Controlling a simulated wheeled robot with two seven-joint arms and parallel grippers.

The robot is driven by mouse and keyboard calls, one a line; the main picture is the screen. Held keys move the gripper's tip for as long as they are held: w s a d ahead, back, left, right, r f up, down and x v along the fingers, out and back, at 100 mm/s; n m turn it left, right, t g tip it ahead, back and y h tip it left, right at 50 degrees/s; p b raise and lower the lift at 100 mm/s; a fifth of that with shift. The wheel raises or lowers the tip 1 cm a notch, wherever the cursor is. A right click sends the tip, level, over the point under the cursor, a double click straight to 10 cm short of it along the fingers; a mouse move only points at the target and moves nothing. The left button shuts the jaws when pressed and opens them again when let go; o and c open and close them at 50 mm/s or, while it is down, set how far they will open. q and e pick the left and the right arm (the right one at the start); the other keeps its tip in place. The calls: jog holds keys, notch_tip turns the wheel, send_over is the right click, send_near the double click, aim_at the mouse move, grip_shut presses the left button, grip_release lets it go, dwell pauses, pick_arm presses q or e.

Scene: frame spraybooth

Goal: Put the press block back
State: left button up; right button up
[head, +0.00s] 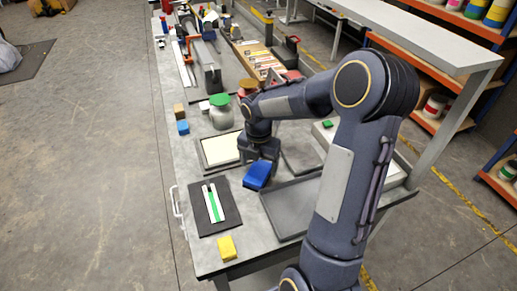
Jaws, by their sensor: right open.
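My right gripper (260,156) reaches in over the table from the right, pointing down, with its jaws open. A blue block (258,176) is directly below and in front of its fingers, close to them. Whether the fingers touch it or straddle its upper part cannot be told, because the gripper hides its far side. No block is marked as the press block; this blue one is the nearest to my gripper. My left gripper is not in view.
Around the block are a framed cream panel (220,149), a dark board with white and green strips (210,225), a grey tray (283,223) and a yellow block (227,248). A green-lidded jar (222,115) and small blue block (183,127) stand further back.

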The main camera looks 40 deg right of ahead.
aim_at(258, 171)
notch_tip(258, 171, up, 8)
jog(key=r, duration=0.1)
jog(key=s+a+r+m+t, duration=0.2)
jog(key=s+a+r+m, duration=0.1)
jog(key=s+a+m, duration=0.3)
jog(key=s+a+m+t+y, duration=0.1)
jog(key=s+a+m, duration=0.3)
jog(key=m, duration=0.5)
jog(key=s+a+f+m+t+y, duration=0.1)
jog(key=s+a+m+t+y, duration=0.1)
jog(key=s+a+m, duration=0.3)
jog(key=s+m, duration=0.3)
jog(key=m, duration=0.2)
jog(key=shift+s+t+y, duration=0.3)
jog(key=shift+s+y, duration=0.05)
jog(key=shift+y, duration=0.05)
